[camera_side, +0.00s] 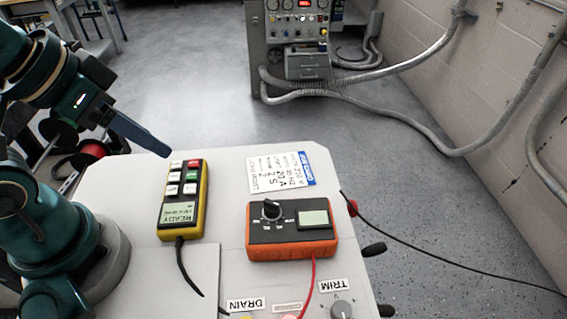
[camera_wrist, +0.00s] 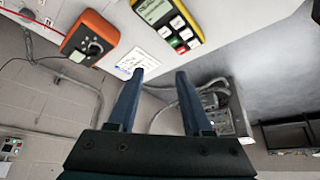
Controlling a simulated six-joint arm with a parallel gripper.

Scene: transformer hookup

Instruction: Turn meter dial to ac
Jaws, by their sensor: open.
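The meter (camera_side: 290,248) is an orange box with a dark face, lying on the pale bench top. Its black round dial (camera_side: 271,210) has a light pointer and small labels around it, too small to read surely. A small display (camera_side: 313,218) sits right of the dial. In the wrist view the orange meter (camera_wrist: 77,40) and its dial (camera_wrist: 95,47) are at upper left, away from my fingers. My gripper (camera_wrist: 160,74) is open with nothing between its fingers. In the side view my gripper (camera_side: 165,152) is above the bench's far left edge, left of the meter.
A yellow keypad unit (camera_side: 184,200) reading READY lies left of the meter, with a black cable. A printed card (camera_side: 280,171) lies behind the meter. A red lead (camera_side: 313,275) runs from the meter's front. A TRIM knob (camera_side: 341,309) and DRAIN label (camera_side: 246,304) are in front.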

